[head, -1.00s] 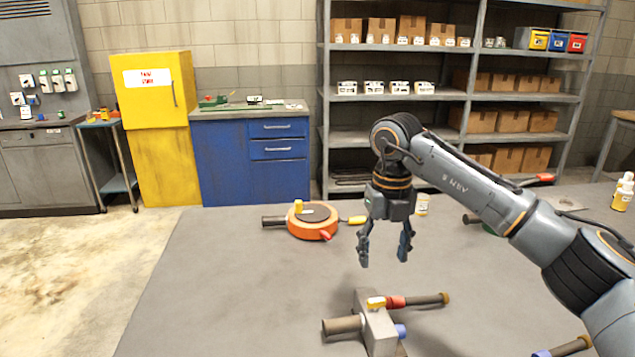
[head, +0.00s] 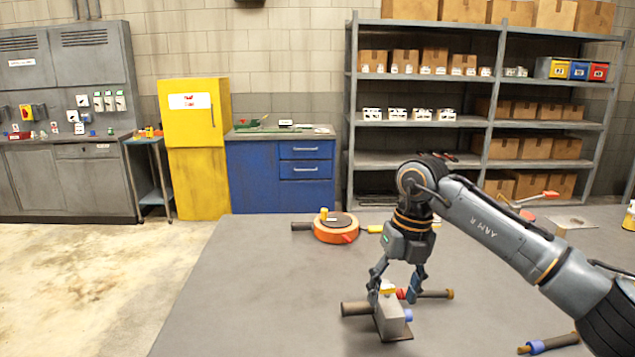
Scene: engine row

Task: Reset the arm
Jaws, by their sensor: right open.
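My right arm comes in from the right over the grey table (head: 240,290). My right gripper (head: 394,298) points down with its fingers spread. It is above or around a grey block fixture (head: 391,318) that has brown-ended rods, a red collar, a blue collar and a yellow top piece. The fingers partly overlap the block in the picture, and I cannot tell whether they touch it. My left gripper is not in view.
An orange round fixture (head: 336,232) with dark rod and yellow handle stands at the table's back. A blue-collared rod (head: 549,344) lies at the front right. The table's left part is clear. Shelves (head: 420,160), a blue cabinet (head: 265,178) and a yellow cabinet (head: 196,160) stand behind.

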